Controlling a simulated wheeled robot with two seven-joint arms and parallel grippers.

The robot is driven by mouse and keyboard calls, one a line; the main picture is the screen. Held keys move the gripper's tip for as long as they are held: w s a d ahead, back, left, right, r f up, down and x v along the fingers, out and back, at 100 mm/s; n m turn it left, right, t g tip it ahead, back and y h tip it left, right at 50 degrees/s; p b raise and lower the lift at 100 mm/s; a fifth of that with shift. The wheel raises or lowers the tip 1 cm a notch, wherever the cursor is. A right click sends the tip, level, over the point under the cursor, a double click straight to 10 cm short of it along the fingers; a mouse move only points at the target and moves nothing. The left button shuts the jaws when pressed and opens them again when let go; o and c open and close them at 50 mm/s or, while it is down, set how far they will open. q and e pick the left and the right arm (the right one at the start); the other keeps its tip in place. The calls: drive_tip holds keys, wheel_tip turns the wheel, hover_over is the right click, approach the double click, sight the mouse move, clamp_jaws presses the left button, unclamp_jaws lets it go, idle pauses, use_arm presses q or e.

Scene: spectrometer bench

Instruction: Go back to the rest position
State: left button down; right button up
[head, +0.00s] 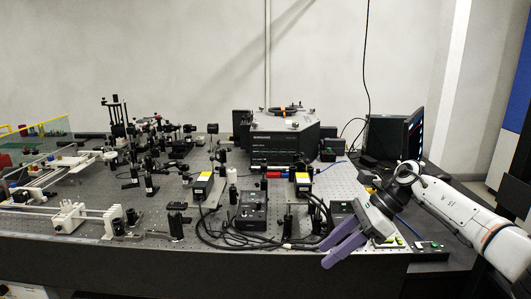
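My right gripper (330,253) has purple fingers and comes in from the right on a white arm. It is over the front right part of the optical bench (300,268), pointing down and to the left. Its two fingers show apart with a gap between them, and nothing shows between them. I cannot tell its exact height above the bench. My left gripper is not in view.
A black spectrometer box (275,148) stands at the back centre. A black control box (251,210) and loose cables lie left of my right gripper. Many optical mounts crowd the left half. A monitor (412,133) stands at the back right.

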drive_tip(key=s+a+f+m+t+y, duration=0.2)
drive_tip(key=s+a+f+m+y, duration=0.1)
drive_tip(key=a+m, duration=0.25)
drive_tip(key=s+a+f+m+t+y, duration=0.2)
drive_tip(key=a+m+y, duration=0.1)
drive_tip(key=a+m, duration=0.3)
drive_tip(key=s+a+f+m+t+y, duration=0.2)
drive_tip(key=s+a+f+m+y, duration=0.15)
drive_tip(key=a, duration=0.45)
drive_tip(key=s+d+f+m+t+h, duration=0.35)
drive_tip(key=d+f+m+h, duration=0.2)
drive_tip(key=m, duration=0.65)
drive_tip(key=s+d+f+m+t+h, duration=0.3)
drive_tip(key=d+f+m+t+h, duration=0.25)
drive_tip(key=m, duration=0.65)
drive_tip(key=s+d+f+m+g+h, duration=0.2)
drive_tip(key=s+d+f+m, duration=0.3)
drive_tip(key=s, duration=0.4)
drive_tip(key=s+d+f+m+g+h, duration=0.2)
drive_tip(key=s+d+f+m+g, duration=0.2)
drive_tip(key=s, duration=0.6)
wheel_tip(320, 180, down, 3)
drive_tip(key=d+m, duration=0.1)
drive_tip(key=m, duration=0.1)
drive_tip(key=shift+m+g, duration=0.3)
drive_tip(key=shift+m, duration=0.1)
